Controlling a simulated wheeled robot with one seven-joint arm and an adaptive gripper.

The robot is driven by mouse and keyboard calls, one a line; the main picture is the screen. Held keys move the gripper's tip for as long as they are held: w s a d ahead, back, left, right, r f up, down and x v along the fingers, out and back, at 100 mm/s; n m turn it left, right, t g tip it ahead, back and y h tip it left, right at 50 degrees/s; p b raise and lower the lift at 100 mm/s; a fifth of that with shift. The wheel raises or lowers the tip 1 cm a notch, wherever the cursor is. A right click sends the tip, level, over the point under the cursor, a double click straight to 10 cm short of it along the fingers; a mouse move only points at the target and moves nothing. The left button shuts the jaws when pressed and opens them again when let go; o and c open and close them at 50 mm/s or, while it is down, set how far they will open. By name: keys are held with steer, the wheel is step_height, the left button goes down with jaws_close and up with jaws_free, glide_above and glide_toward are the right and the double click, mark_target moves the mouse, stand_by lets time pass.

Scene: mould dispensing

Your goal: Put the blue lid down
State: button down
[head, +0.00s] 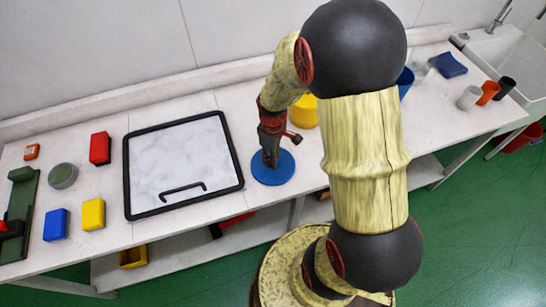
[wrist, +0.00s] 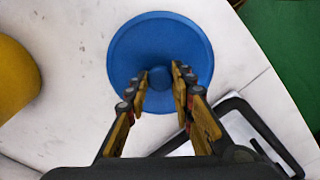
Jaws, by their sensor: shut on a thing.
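The blue lid (head: 284,172) is a flat round disc over the white bench, just right of the black-framed tray. In the wrist view the lid (wrist: 130,45) shows with a small round knob at its middle. My gripper (head: 270,163) points down over the lid's centre. In the wrist view my gripper (wrist: 161,74) has its two fingers on either side of the knob, shut on it. The lid looks level and at or very near the bench top; I cannot tell whether it touches.
A black-framed tray (head: 126,180) lies left of the lid. A yellow container (head: 304,112) stands behind it, partly hidden by my arm. Red (head: 100,148), yellow (head: 93,214) and blue (head: 55,224) blocks lie farther left. Cups (head: 488,92) and a sink (head: 510,50) are at right.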

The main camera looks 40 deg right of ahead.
steer(key=c, duration=1.5)
jaws_free()
steer(key=shift+f, duration=0.1)
steer(key=shift+c, duration=0.2)
steer(key=s+a+r+m+t+p, duration=0.1)
steer(key=a+r, duration=0.1)
steer(key=r, duration=0.9)
steer(key=s+a+r+m+t+p, duration=0.1)
steer(key=a+r+p, duration=0.15)
steer(key=r, duration=0.85)
steer(key=s+a+r+m+t, duration=0.3)
steer(key=s+a+r, duration=0.4)
steer(key=s+r, duration=0.3)
steer(key=shift+s+a+m+t+b, duration=0.2)
steer(key=shift+a+m+t+b, duration=0.1)
steer(key=shift+m+b, duration=0.1)
steer(key=shift+f+b, duration=0.6)
steer(key=shift+f, duration=0.05)
